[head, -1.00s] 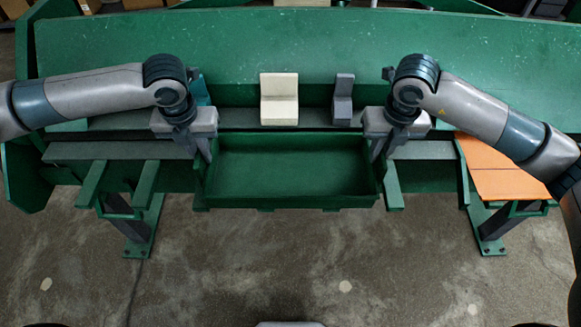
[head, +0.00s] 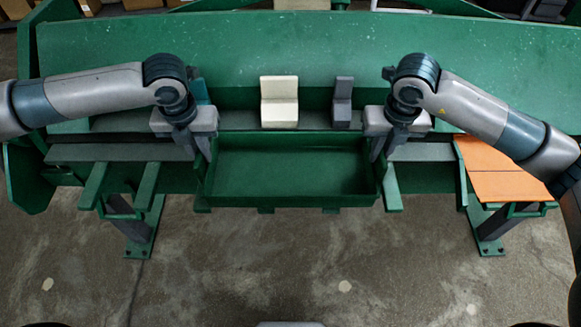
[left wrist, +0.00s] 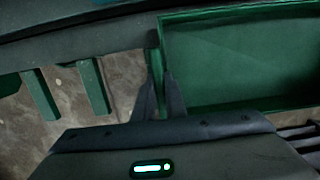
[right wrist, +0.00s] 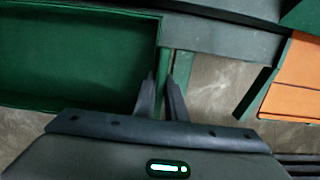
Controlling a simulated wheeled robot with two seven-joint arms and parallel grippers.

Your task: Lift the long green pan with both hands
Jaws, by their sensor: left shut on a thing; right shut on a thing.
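The long green pan (head: 292,170) is a shallow rectangular tray at the front of the green machine in the head view. My left gripper (head: 208,158) is shut on the pan's left end wall. In the left wrist view the fingers (left wrist: 162,95) pinch that wall, with the pan (left wrist: 235,60) to their right. My right gripper (head: 376,156) is shut on the right end wall. In the right wrist view its fingers (right wrist: 164,92) pinch that wall, with the pan (right wrist: 75,55) to their left. The pan looks level and empty. Whether its underside touches the supports is hidden.
Behind the pan stand a cream block (head: 279,102) and a dark grey block (head: 342,103) on the machine's ledge. An orange panel (head: 500,172) lies at the right. Green support arms (head: 145,185) flank the pan. The concrete floor (head: 290,265) in front is clear.

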